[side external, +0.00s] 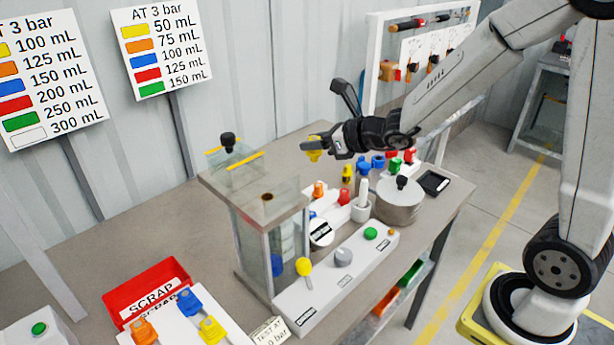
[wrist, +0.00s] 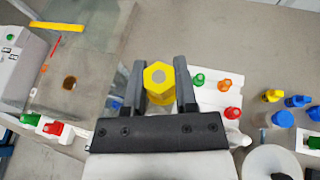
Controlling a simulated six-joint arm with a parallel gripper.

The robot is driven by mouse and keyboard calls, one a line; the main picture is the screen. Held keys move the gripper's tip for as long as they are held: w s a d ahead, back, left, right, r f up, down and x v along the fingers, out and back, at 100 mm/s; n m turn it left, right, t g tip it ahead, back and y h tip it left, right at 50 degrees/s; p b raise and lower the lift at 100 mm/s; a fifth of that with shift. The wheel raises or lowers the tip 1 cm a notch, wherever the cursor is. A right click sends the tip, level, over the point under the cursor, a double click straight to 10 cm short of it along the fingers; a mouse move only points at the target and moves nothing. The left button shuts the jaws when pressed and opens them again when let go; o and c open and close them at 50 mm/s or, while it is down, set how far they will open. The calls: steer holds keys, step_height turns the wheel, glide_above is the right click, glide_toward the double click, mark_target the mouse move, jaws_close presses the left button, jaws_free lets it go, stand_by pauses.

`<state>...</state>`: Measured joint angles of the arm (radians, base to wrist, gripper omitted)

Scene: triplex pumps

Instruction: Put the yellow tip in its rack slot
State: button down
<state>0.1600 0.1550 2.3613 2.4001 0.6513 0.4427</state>
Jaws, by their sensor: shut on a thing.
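My gripper (side external: 318,145) is shut on the yellow tip (side external: 314,156) and holds it in the air above the bench. In the wrist view the yellow tip (wrist: 158,82) is a hexagonal piece with a grey centre, between the two dark fingers of my gripper (wrist: 160,80). The white rack (wrist: 212,100) lies below and to the right of the held tip there. It carries a green tip (wrist: 198,79), an orange tip (wrist: 224,84) and a red tip (wrist: 232,112). My gripper and the held tip hide the rack's left part, so its slot there cannot be seen.
A glass-walled tank (side external: 265,225) with a grey top stands left of the rack. A grey pot (side external: 398,202) and loose yellow and blue pieces (side external: 363,165) stand to its right. A white control panel (side external: 335,275) runs along the front. A red scrap bin (side external: 150,287) is at the front left.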

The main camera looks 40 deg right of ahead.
stand_by(0.7)
steer(key=shift+w+d+f, duration=0.25)
steer(key=shift+f, duration=0.25)
steer(key=w+d+f+m+h, duration=0.1)
steer(key=d+f+h, duration=0.1)
steer(key=d+f, duration=0.2)
steer(key=w+d+f+m+h, duration=0.1)
steer(key=d+f, duration=0.3)
steer(key=f, duration=0.6)
steer(key=shift+w+d+f+m+t+h, duration=0.3)
steer(key=shift+f+m+h, duration=0.15)
steer(key=shift+m, duration=0.25)
steer(key=shift+f, duration=3.3)
steer(key=shift+f, duration=0.6)
steer(key=shift+c, duration=1.6)
jaws_free()
